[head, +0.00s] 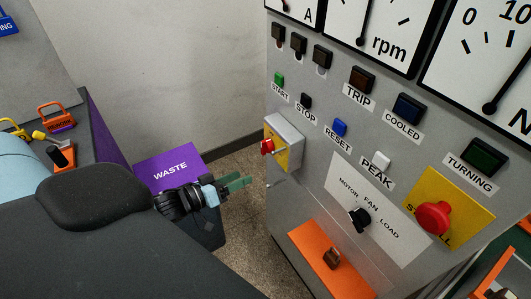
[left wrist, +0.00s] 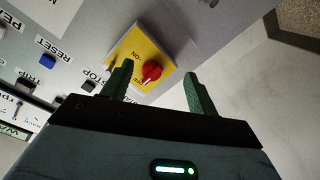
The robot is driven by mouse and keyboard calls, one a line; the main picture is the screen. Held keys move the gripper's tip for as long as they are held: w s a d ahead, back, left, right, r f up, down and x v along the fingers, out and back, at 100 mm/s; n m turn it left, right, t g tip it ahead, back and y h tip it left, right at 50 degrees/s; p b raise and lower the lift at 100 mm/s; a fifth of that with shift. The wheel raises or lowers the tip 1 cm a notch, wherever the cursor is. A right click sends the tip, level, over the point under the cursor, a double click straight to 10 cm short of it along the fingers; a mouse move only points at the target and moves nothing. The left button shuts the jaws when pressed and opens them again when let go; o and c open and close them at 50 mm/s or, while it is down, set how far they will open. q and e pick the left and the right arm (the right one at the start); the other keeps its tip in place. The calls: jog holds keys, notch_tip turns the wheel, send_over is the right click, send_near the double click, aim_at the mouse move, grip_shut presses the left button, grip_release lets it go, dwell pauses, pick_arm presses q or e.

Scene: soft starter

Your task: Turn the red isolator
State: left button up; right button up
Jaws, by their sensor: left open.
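The red isolator (head: 267,147) is a small red knob on a yellow plate, on a grey box at the left edge of the control panel (head: 300,180). In the left wrist view the red isolator (left wrist: 151,71) shows between my two green fingers, beyond their tips, on its yellow plate (left wrist: 128,52) with partly readable lettering. My left gripper (head: 240,181) is open and empty, below and to the left of the isolator in the head view, and apart from it. My right gripper is not in view.
The panel carries START, STOP and RESET buttons, lamps, gauges, a large red stop button (head: 434,218) and a black selector (head: 359,219). An orange plate (head: 330,262) sits low on it. A purple WASTE bin (head: 168,167) stands behind my left gripper. Padlocks (head: 57,116) lie at the left.

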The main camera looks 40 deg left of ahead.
aim_at(266, 146)
pick_arm(q)
jog(key=w+r+h, duration=0.1)
jog(key=w+r, duration=0.3)
jog(key=w, duration=0.6)
jog(key=shift+w+d+t+b, duration=0.25)
jog(key=shift+d+t+b, duration=0.05)
jog(key=shift+d+t, duration=0.1)
jog(key=c, duration=1)
